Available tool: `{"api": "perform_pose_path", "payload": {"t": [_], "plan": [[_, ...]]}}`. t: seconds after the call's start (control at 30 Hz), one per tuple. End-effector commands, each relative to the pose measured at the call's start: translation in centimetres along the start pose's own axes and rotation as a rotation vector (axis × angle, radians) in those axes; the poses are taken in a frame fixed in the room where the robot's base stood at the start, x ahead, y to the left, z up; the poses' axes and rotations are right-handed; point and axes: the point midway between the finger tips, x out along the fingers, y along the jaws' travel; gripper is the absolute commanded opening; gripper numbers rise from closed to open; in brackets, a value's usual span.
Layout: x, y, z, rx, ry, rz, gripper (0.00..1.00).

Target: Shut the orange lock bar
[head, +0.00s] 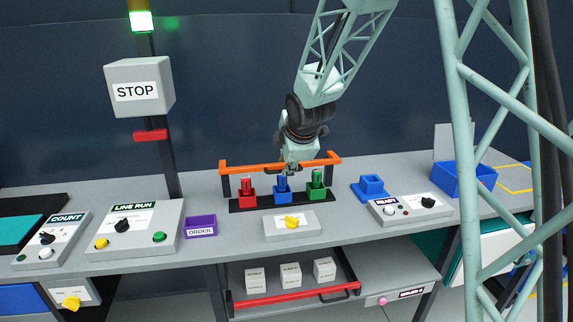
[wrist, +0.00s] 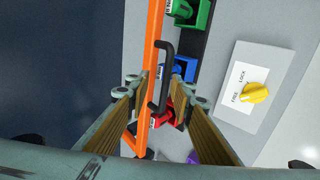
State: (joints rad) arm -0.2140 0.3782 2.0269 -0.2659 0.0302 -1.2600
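The orange lock bar (head: 240,168) spans the rack behind and above the red (head: 246,190), blue (head: 282,187) and green (head: 317,182) blocks. In the wrist view the orange bar (wrist: 153,40) runs top to bottom, with a black handle (wrist: 168,70) on it. My gripper (head: 290,170) is over the middle of the bar. In the wrist view its fingers (wrist: 160,82) are apart, one on each side of the bar and handle, with gaps showing. Whether a finger touches the handle I cannot tell.
A panel with a yellow knob (head: 292,222), labelled FREE and LOCK in the wrist view, sits in front of the rack. A small blue holder (head: 371,186) and a blue bin (head: 463,180) stand to the right. A purple ORDER tray (head: 201,227) lies left.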

Motion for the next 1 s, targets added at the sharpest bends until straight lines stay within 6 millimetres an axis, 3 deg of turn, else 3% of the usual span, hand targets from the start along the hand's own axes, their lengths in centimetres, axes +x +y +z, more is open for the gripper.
{"api": "perform_pose_path", "payload": {"t": [0.47,1.0], "plan": [[-0.7,0.1,0.0,0.000,-0.001,0.000,0.21],[-5.3,0.1,0.0,0.000,0.000,0.001,0.21]]}}
